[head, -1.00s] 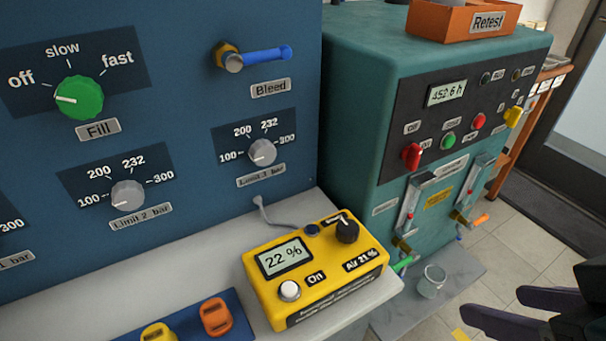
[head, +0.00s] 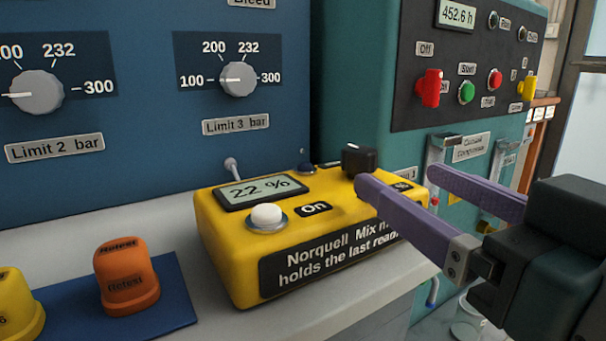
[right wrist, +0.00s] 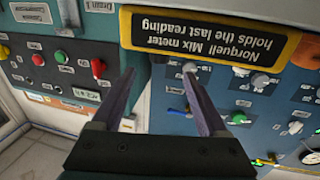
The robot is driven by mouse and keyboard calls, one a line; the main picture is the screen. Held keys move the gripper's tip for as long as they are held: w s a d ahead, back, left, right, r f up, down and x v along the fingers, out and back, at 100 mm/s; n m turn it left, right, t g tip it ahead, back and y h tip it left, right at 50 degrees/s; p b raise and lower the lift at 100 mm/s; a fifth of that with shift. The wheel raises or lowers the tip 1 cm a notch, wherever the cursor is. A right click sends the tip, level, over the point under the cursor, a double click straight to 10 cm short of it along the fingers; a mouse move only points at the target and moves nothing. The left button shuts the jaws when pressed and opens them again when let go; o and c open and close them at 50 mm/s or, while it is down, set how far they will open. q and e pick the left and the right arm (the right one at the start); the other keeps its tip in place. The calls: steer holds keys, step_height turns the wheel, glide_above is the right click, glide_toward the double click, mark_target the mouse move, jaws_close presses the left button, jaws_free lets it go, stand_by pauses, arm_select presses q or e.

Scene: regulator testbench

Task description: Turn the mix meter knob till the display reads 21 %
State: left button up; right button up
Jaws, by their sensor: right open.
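The yellow mix meter (head: 225,245) sits on the pale bench, and its display (head: 262,191) reads 22 %. My right gripper (head: 400,180) is open and empty, coming in from the right. In the right wrist view, the meter's front label (right wrist: 205,42) shows upside down above my open fingers (right wrist: 159,72); the knob is not visible there. My left gripper is not in view.
A white On button (head: 267,215) is at the meter's front left. Orange (head: 127,277) and yellow (head: 15,305) caps stand on a blue mat to the left. The blue panel (head: 140,180) rises behind; a teal cabinet (head: 350,90) stands behind and right.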

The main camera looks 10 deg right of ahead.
mark_target(369, 159)
steer(key=w, duration=0.3)
steer(key=w+a, duration=0.1)
steer(key=w, duration=0.5)
steer(key=shift+w+a, duration=0.15)
steer(key=shift+a, duration=0.05)
jaws_close()
stand_by(0.4)
